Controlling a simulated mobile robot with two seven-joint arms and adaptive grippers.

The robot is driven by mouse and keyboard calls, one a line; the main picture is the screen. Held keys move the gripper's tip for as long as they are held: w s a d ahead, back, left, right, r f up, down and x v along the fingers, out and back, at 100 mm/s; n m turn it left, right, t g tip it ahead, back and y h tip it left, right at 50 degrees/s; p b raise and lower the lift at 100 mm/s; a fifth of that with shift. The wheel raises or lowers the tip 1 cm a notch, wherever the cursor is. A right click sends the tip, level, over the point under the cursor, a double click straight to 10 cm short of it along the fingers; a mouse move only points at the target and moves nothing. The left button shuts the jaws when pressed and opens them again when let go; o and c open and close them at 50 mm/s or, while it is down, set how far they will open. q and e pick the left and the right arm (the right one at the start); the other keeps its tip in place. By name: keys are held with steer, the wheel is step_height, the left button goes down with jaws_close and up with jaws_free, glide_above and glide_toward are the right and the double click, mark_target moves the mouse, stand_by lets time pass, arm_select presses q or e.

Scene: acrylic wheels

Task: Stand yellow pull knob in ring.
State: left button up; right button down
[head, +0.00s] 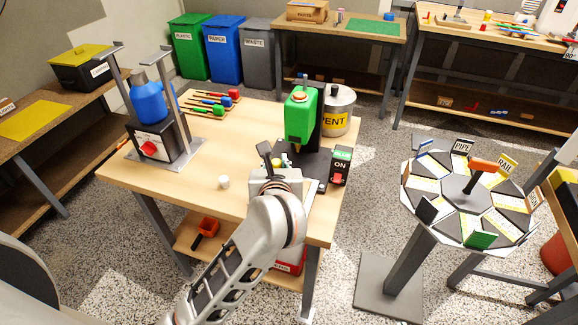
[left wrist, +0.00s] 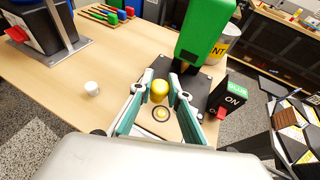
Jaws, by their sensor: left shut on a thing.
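The yellow pull knob (left wrist: 159,91) is between the fingers of my left gripper (left wrist: 161,99), which is shut on it. In the head view the yellow knob (head: 284,162) shows only in part behind my left gripper (head: 276,162), near the green press. A small dark ring (left wrist: 161,114) shows just on the near side of the knob in the left wrist view, between the fingers. I cannot tell how high the knob is above the surface, and the ring is hidden in the head view. My right gripper is not in view.
A green press (head: 301,115) on a dark base stands just beyond the gripper, with a black ON switch box (head: 340,165) on its right. A small white cylinder (head: 224,182) stands to the left. The wooden table (head: 215,148) is clear between it and the blue bottle (head: 148,98).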

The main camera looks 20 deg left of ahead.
arm_select(q)
steer(key=shift+w+d+f+h, duration=0.4)
steer(key=shift+w+d+f, duration=0.15)
steer(key=shift+w+d, duration=0.3)
steer(key=shift+a, duration=0.1)
steer(key=shift+f+b, duration=0.2)
steer(key=shift+b, duration=0.1)
steer(key=shift+f+b, duration=0.4)
steer(key=shift+f, duration=0.15)
step_height(320, 180, down, 2)
steer(key=shift+f+b, duration=0.15)
steer(key=shift+b, duration=0.75)
steer(key=shift+f+b, duration=0.55)
steer(key=shift+f, duration=0.1)
